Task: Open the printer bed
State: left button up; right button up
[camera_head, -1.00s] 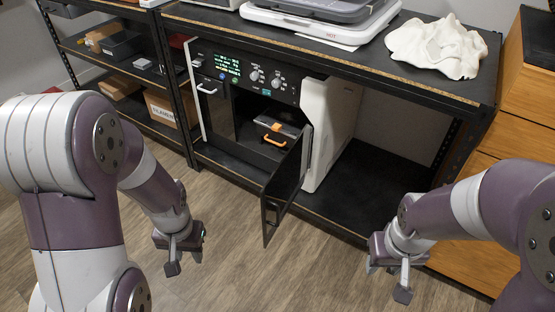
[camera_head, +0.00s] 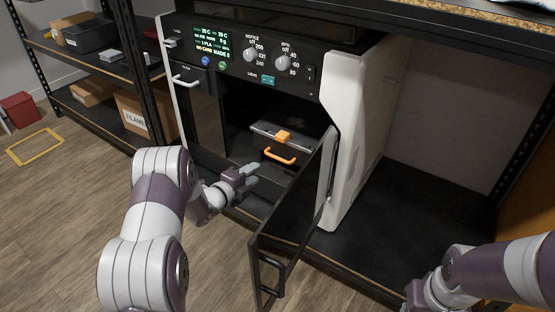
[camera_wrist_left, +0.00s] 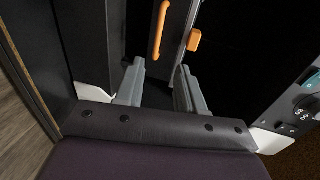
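The 3D printer (camera_head: 350,130) stands on the lower shelf with its dark door (camera_head: 300,205) swung open toward me. Inside is the printer bed (camera_head: 297,134), a dark plate with an orange latch (camera_head: 284,136) and an orange handle (camera_head: 279,155). My left gripper (camera_head: 254,175) is at the printer's opening, left of and a little below the handle, apart from it. In the left wrist view its two grey fingers (camera_wrist_left: 158,88) stand apart with nothing between them; the orange handle (camera_wrist_left: 159,30) and latch (camera_wrist_left: 194,40) show beyond the tips. My right arm is at the lower right; its fingers are out of frame.
The open door with its black handle (camera_head: 272,275) juts out just right of my left gripper. The printer's control panel (camera_head: 245,55) is above the opening. Shelves with boxes (camera_head: 140,112) stand at the left. The lower shelf right of the printer (camera_head: 430,205) is bare.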

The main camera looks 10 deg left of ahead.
pick_arm(q)
jog(key=b+x, duration=0.6)
jog(key=x, duration=0.5)
jog(key=shift+w+f, duration=0.2)
jog(key=shift+w, duration=0.15)
jog(key=shift+d, duration=0.1)
grip_shut()
